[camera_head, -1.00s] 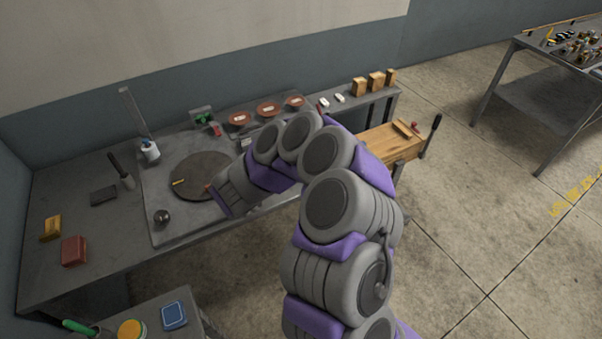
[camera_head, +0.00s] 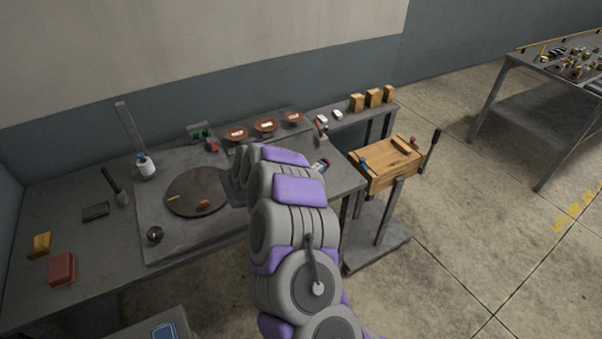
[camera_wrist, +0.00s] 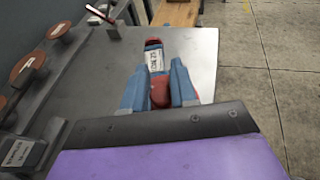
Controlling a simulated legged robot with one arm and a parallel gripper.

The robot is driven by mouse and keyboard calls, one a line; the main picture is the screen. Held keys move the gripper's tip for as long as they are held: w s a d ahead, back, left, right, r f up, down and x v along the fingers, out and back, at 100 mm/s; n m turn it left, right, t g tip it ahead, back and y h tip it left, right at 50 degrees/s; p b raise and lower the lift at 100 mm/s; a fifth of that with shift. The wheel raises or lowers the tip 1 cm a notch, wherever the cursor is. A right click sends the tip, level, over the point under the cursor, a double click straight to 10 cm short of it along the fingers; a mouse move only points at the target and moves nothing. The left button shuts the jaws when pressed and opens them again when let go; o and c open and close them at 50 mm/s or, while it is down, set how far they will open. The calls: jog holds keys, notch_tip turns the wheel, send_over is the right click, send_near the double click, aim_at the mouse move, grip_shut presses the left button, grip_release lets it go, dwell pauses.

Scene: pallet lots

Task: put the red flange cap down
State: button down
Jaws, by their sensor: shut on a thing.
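In the wrist view my gripper (camera_wrist: 159,92) has its two blue fingers on either side of a red piece, the red flange cap (camera_wrist: 160,93), and is shut on it. Just past the fingertips is a red and blue item with a white label (camera_wrist: 154,60); I cannot tell whether it touches the cap. It also shows in the head view (camera_head: 320,166), by the right end of the bench. My forearm hides the gripper and the cap in the head view.
The grey bench (camera_head: 75,250) holds a dark round disc (camera_head: 185,190) and three red round pieces, one of them here (camera_head: 265,125). A wooden box (camera_head: 385,170) stands right of the bench. A red block (camera_head: 62,268) lies at the left. Bare bench top (camera_wrist: 195,55) lies around the labelled item.

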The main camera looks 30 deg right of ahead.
jog(key=shift+w+d+f, duration=0.1)
jog(key=shift+w+d, duration=0.25)
jog(key=shift+w, duration=0.3)
jog(key=shift+w+d+f, duration=0.1)
jog(key=shift+w+d, duration=0.2)
jog(key=shift+w, duration=0.35)
notch_tip(320, 180, down, 4)
jog(key=shift+r+b, duration=0.15)
jog(key=shift+b, duration=0.4)
jog(key=shift+s+r, duration=0.1)
jog(key=c, duration=0.9)
grip_release()
jog(key=p+v, duration=0.1)
jog(key=v, duration=1.1)
jog(key=shift+p, duration=0.35)
